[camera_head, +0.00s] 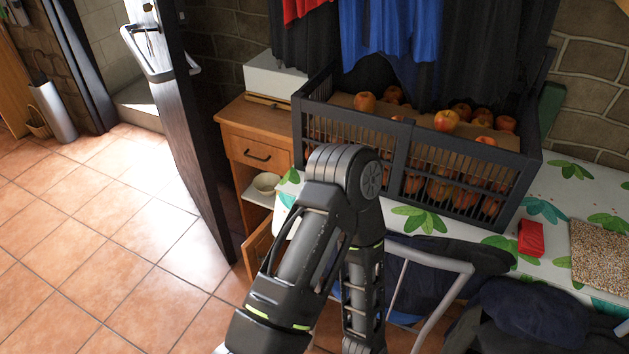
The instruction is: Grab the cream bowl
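The cream bowl (267,182) sits on a white shelf inside the open lower part of the wooden cabinet (235,136), below its drawer. It looks upright, and its right side is close to the cabinet's edge in the picture. One of my arms rises from the bottom middle, bends beside the cabinet and comes back down, to the right of the bowl and apart from it in the picture. Neither of my grippers shows.
A dark door (185,115) stands open left of the cabinet. A dark slatted crate (400,140) of apples stands on a leaf-patterned table (480,238), with a red packet (531,238) nearby. A metal-framed chair (425,258) with dark clothing stands in front. Tiled floor at left is clear.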

